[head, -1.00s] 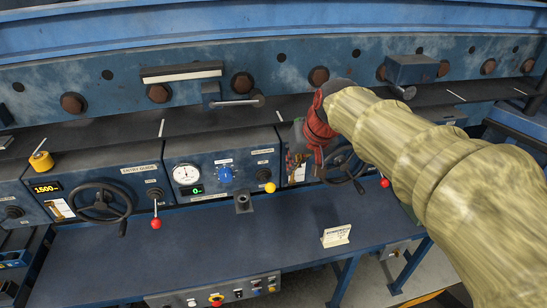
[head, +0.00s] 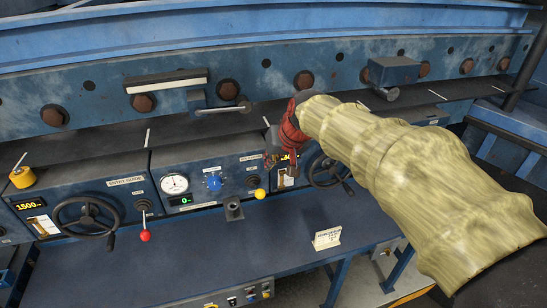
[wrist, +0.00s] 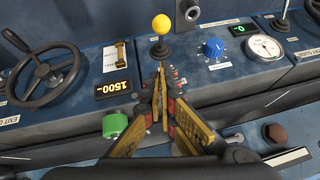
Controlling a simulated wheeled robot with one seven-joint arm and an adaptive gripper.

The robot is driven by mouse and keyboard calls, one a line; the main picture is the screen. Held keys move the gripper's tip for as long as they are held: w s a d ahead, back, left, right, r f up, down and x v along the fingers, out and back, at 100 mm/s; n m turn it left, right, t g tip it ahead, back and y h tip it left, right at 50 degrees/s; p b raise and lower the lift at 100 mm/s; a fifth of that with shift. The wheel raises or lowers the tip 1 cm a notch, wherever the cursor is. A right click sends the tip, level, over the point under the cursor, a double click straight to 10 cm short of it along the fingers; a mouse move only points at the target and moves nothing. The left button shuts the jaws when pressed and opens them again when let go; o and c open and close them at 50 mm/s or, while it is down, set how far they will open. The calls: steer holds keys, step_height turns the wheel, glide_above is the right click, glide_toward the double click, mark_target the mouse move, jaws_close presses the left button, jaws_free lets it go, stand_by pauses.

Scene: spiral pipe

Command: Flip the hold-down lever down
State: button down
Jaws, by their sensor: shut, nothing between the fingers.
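A lever with a yellow ball knob (head: 260,194) sticks out from the blue control panel, its knob toward my side. I cannot read a label that names it the hold-down lever. It also shows in the wrist view (wrist: 162,24), its short stem rising from a black base beyond my fingertips. My gripper (head: 270,157) is above and slightly right of the knob in the head view. In the wrist view its yellow fingers (wrist: 160,70) are closed together, empty, and apart from the lever. My arm hides part of the panel at right.
A red-knobbed lever (head: 145,236) and a handwheel (head: 85,216) are to the left. A gauge (head: 174,184) and blue dial (head: 214,183) sit left of the yellow knob. In the wrist view a green knob (wrist: 115,125) is near my fingers. The blue shelf (head: 180,250) is mostly clear.

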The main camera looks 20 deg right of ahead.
steer(key=f, duration=0.2)
steer(key=w+f, duration=0.1)
steer(key=f, duration=0.1)
steer(key=a+f+p, duration=0.1)
steer(key=f, duration=0.2)
steer(key=shift+w+a, duration=0.1)
steer(key=shift+w, duration=0.25)
steer(key=shift+f, duration=0.35)
steer(key=shift+f+b, duration=0.1)
steer(key=shift+b, duration=0.25)
steer(key=shift+s+f+t+b, duration=0.25)
steer(key=shift+t+b, duration=0.15)
steer(key=shift+b, duration=0.7)
